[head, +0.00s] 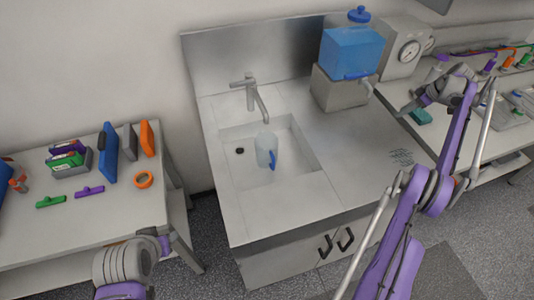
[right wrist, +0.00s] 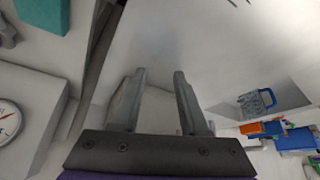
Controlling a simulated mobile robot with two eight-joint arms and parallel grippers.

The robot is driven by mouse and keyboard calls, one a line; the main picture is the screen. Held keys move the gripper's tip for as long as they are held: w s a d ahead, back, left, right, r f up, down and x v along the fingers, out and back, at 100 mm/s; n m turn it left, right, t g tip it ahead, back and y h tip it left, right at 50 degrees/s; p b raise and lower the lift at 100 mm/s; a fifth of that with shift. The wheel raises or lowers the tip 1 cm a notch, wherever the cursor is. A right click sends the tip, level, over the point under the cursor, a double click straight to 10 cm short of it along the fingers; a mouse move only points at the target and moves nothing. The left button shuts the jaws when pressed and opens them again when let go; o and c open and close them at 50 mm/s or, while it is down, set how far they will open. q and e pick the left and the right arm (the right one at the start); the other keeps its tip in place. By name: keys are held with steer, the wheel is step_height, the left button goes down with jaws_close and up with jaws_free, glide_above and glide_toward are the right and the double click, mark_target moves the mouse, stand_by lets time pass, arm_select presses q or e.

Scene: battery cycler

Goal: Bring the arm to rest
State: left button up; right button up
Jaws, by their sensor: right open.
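My right arm reaches up along the right side of the head view. Its gripper (head: 406,107) hangs near the right end of the sink counter, pointing left. In the right wrist view the two fingers (right wrist: 158,82) stand apart with nothing between them, over a plain pale surface. Part of my left arm shows at the bottom left of the head view, but its gripper is not visible.
A clear jug (head: 266,152) with a blue handle stands in the sink basin below the tap (head: 250,95). A blue water tank (head: 352,52) sits on a grey block (head: 340,90). A gauge box (head: 400,48) stands behind. The counter's front right is clear.

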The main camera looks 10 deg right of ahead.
stand_by(0.4)
steer(key=w+a+r+m, duration=0.1)
steer(key=a+r, duration=0.3)
steer(key=a, duration=0.4)
steer(key=a+r+m+h, duration=0.1)
steer(key=a+r, duration=0.3)
steer(key=a, duration=0.3)
steer(key=w+a+r+m, duration=0.1)
steer(key=a+r, duration=0.3)
steer(key=a, duration=0.4)
steer(key=s+a+r+m+h, duration=0.1)
steer(key=s+a, duration=0.8)
steer(key=a, duration=0.4)
steer(key=s+a+f, duration=0.3)
steer(key=s+a, duration=0.1)
steer(key=s, duration=0.3)
steer(key=s+a+f+m+t, duration=0.1)
steer(key=s+a+f, duration=0.3)
steer(key=s, duration=0.3)
steer(key=s+a+f+m, duration=0.1)
steer(key=s+a+f, duration=0.3)
steer(key=s, duration=0.3)
steer(key=shift+s+a+f+t+h, duration=0.25)
steer(key=shift+a+t+h, duration=0.15)
steer(key=shift+a, duration=0.05)
steer(key=shift+o, duration=0.3)
